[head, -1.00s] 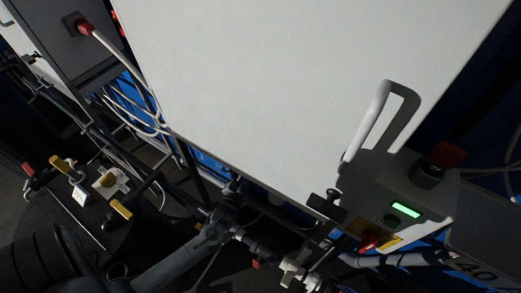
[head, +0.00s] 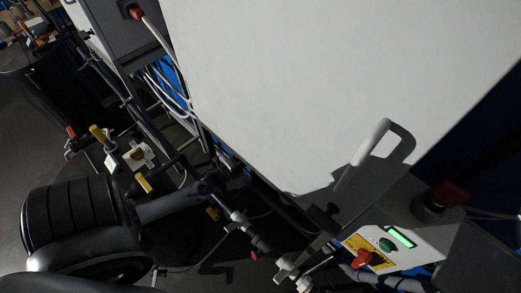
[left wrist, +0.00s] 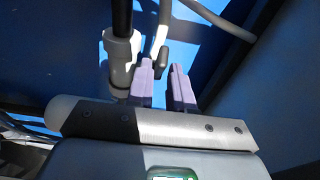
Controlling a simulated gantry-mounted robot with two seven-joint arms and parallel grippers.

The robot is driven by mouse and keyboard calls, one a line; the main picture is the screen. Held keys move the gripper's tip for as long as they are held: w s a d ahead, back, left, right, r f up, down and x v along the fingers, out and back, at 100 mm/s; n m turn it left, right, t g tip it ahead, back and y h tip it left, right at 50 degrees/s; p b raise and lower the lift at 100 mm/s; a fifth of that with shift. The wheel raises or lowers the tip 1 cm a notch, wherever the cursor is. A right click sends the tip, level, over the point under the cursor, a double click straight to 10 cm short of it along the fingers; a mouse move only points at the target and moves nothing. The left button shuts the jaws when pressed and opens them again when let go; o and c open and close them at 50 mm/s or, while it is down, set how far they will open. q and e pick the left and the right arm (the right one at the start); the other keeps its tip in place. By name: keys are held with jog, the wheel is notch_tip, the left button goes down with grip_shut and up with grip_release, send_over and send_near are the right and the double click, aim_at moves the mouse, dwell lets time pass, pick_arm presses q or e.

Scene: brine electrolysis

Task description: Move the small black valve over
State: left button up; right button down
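In the left wrist view, a small black valve handle (left wrist: 162,56) sits on grey pipework just beyond my left fingertips, roughly in line with the gap between them. My left gripper (left wrist: 163,72) shows two purple fingers apart, with nothing visibly held between them. A black T-shaped handle (head: 325,216) is in the head view, below the white panel's lower edge; I cannot tell whether it is the same valve. I cannot make out my left gripper in the head view. My right gripper is in neither view.
A control box with a green display (head: 401,238) and a red knob (head: 363,259) is at lower right. In the wrist view, a grey pipe fitting (left wrist: 122,55) stands close left of the fingers.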

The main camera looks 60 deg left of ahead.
pick_arm(q)
jog(key=shift+w+a, duration=0.2)
jog(key=shift+w, duration=1.2)
jog(key=shift+w+a, duration=0.15)
jog(key=shift+w, duration=1.25)
jog(key=shift+c, duration=0.4)
grip_shut()
